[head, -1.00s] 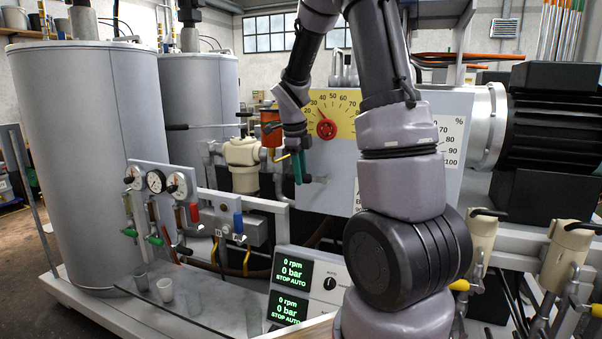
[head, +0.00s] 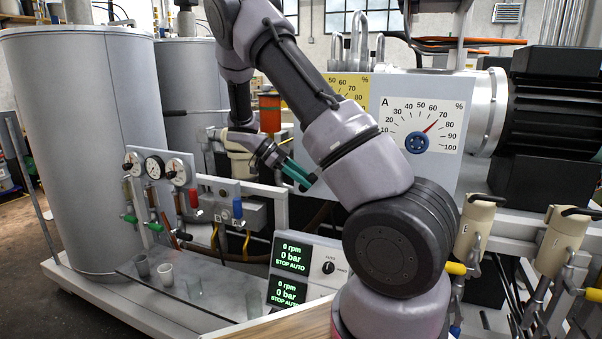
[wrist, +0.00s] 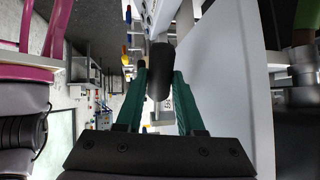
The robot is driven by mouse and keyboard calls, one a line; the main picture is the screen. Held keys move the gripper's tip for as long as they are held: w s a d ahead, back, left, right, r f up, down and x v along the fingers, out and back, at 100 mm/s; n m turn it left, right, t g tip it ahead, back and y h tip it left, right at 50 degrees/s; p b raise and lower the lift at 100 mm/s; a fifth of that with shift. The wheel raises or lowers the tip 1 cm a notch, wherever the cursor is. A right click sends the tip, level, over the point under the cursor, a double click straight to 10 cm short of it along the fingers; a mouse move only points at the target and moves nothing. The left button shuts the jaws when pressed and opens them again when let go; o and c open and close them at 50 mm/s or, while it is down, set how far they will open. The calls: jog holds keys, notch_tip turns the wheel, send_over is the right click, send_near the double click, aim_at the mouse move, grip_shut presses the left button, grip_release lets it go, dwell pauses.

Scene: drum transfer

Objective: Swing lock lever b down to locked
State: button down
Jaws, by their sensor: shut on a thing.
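My gripper (head: 305,181) has dark green fingers and shows in the head view beside the grey housing, pointing right and slightly down. In the wrist view the fingers of my gripper (wrist: 160,90) stand on both sides of a black rounded grip (wrist: 160,75) and are shut on it. This grip looks like the handle of lock lever b, but no label shows on it. In the head view the grip and its pivot cannot be made out at the fingertips.
The grey housing (head: 440,175) with dial A (head: 418,143) stands right behind my arm. A gauge panel (head: 160,180) with small coloured valve levers is left of it. Several cups and glasses (head: 166,273) stand on the shelf below. A display box (head: 305,268) stands in front.

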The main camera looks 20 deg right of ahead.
aim_at(301, 187)
jog(key=f+g+h, duration=0.1)
jog(key=s+d+f+g+h, duration=0.1)
jog(key=h, duration=0.1)
jog(key=shift+s+d+n, duration=0.15)
jog(key=shift+n, duration=0.15)
jog(key=shift+s+d+f+n+g+h, duration=0.2)
jog(key=shift+s+d+g+h, duration=0.25)
jog(key=shift+g+h, duration=0.25)
jog(key=shift+s+d+f+n+g+h, duration=0.1)
jog(key=shift+s+d+f+g+h, duration=0.1)
jog(key=shift+s+d+g+h, duration=0.35)
jog(key=shift+w+a+h, duration=0.1)
jog(key=shift+a+h, duration=0.05)
jog(key=shift+h, duration=0.1)
jog(key=c, duration=0.5)
grip_release()
jog(key=shift+w, duration=0.1)
jog(key=v, duration=0.7)
jog(key=shift+w+a, duration=0.1)
jog(key=shift+a, duration=0.05)
